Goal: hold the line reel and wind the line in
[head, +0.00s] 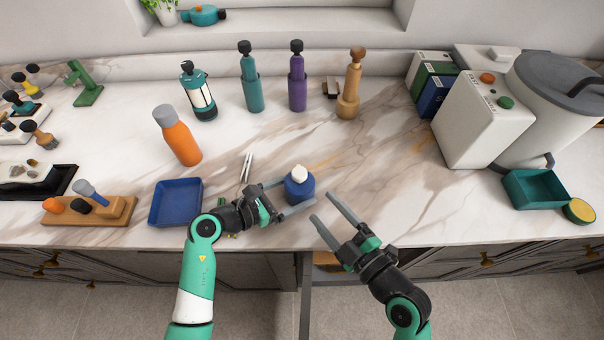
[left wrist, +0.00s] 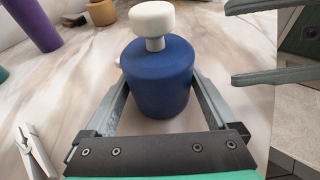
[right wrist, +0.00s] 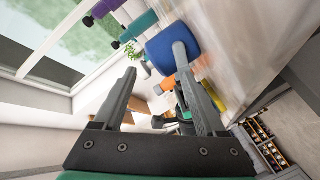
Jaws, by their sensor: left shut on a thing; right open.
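The line reel (head: 299,189) is a blue cylinder with a white knob (head: 299,172) on top. It stands near the front edge of the counter. My left gripper (head: 296,196) is shut around the blue body, one finger on each side, and this shows in the left wrist view on the reel (left wrist: 159,78) and its white knob (left wrist: 151,18). My right gripper (head: 321,207) is open and empty just to the right of the reel. In the right wrist view, the blue body (right wrist: 170,48) appears beyond its right finger. No line can be made out.
An orange bottle (head: 178,136) and several tall grinders stand behind. A teal bin (head: 535,188) is at the right. The counter right of the reel is clear.

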